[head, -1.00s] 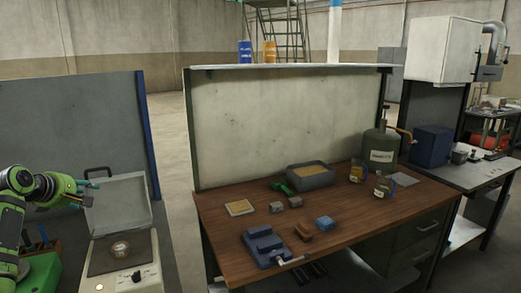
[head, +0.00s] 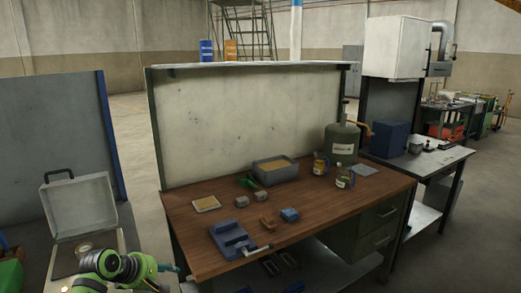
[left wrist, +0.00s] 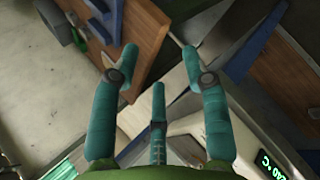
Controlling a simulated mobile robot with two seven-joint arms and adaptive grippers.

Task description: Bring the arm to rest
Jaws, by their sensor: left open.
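My left gripper (head: 165,276) is at the lower left of the head view, in front of the small furnace (head: 113,240) with its lid raised. Its green arm link covers part of the furnace's front. In the left wrist view my left gripper (left wrist: 160,62) shows its teal fingers spread apart with nothing between them. My right gripper is in neither view.
A wooden workbench (head: 330,213) holds a blue vise (head: 232,238), a grey sand-filled tray (head: 276,171), several small blocks and a green gas cylinder (head: 341,145). A grey panel (head: 50,135) stands behind the furnace.

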